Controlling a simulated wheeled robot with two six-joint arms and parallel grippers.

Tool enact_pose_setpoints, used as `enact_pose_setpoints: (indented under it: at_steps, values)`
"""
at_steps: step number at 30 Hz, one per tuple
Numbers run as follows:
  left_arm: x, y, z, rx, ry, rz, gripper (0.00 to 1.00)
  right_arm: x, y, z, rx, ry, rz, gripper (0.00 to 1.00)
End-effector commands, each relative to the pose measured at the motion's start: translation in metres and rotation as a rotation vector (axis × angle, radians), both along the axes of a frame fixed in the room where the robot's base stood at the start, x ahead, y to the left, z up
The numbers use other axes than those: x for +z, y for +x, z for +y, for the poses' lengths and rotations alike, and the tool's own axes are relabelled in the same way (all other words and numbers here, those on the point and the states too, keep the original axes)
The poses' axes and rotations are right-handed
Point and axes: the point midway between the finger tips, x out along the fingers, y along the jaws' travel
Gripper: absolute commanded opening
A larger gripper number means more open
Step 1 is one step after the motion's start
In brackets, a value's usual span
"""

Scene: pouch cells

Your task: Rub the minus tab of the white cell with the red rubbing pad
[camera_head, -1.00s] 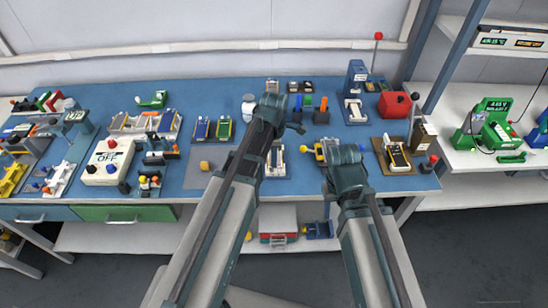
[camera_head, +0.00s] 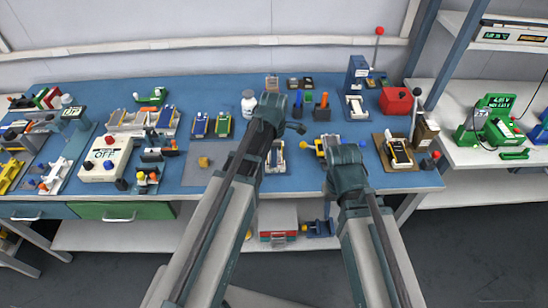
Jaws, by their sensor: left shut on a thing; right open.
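My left gripper (camera_head: 268,112) reaches over the bench's middle. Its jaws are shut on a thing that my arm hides. My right gripper (camera_head: 344,158) is open near the bench's front edge, its fingertips mostly hidden by its arm. A whitish flat piece in a holder (camera_head: 277,157) shows just right of my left forearm; it may be the white cell, but I cannot make out its tabs. I cannot tell whether either is a rubbing pad.
The blue bench (camera_head: 215,180) is crowded on the left with a white OFF box (camera_head: 105,160). A little bare bench lies front left of my arms.

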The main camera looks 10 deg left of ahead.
Motion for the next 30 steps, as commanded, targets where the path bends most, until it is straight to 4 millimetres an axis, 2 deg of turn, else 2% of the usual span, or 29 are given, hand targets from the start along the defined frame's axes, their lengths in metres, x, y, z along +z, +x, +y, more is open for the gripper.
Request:
enact_pose_setpoints:
  at_steps: [30]
  values:
    - [-0.010,-0.002,0.005,0.001,0.000,0.000,0.00,-0.010,0.000,0.000,0.000,0.000,0.000,0.50]
